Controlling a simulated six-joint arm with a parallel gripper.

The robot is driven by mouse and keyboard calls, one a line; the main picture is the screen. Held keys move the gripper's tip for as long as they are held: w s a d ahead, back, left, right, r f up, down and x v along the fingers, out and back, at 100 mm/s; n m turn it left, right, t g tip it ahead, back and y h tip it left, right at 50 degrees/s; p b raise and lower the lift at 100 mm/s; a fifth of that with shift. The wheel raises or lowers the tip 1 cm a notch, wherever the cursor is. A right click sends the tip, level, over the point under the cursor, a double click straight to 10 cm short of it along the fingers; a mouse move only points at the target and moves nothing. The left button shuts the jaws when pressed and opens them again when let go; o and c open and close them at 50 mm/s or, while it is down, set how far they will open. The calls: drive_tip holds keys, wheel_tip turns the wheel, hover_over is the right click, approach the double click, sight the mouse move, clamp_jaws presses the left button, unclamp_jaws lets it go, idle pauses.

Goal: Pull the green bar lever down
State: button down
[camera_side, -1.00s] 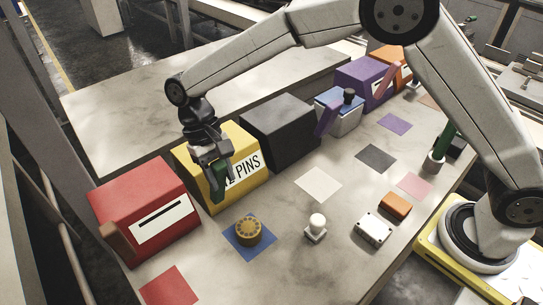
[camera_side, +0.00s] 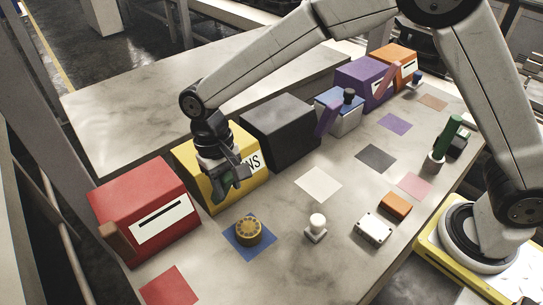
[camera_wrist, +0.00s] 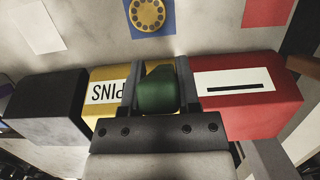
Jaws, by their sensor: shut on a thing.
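The green bar lever (camera_wrist: 158,92) shows between the two fingers of my gripper in the wrist view, in front of the yellow box (camera_wrist: 101,74) marked PINS. My gripper (camera_side: 232,184) is shut on the lever, with one finger on each side of it. In the side view, the gripper is at the front of the yellow box (camera_side: 187,164) and hides most of the lever and part of the label. The lever's joint with the box is hidden.
The red box (camera_side: 138,197) stands left of the yellow box and the black box (camera_side: 283,130) right of it. A yellow dial (camera_side: 249,231) sits on a blue square in front. A separate green handle (camera_side: 449,135) stands at the right. The tabletop between is mostly clear.

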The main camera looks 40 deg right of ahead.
drive_tip(key=shift+s+f+t, duration=0.85)
drive_tip(key=shift+s+t, duration=0.15)
drive_tip(key=shift+t, duration=0.35)
drive_tip(key=shift+s+f+t, duration=0.85)
drive_tip(key=shift+s+t, duration=0.1)
drive_tip(key=shift+t, duration=0.4)
drive_tip(key=shift+c, duration=1.6)
unclamp_jaws()
drive_tip(key=shift+s+f, duration=0.1)
drive_tip(key=v, duration=0.7)
drive_tip(key=shift+r, duration=0.35)
drive_tip(key=shift+s, duration=0.15)
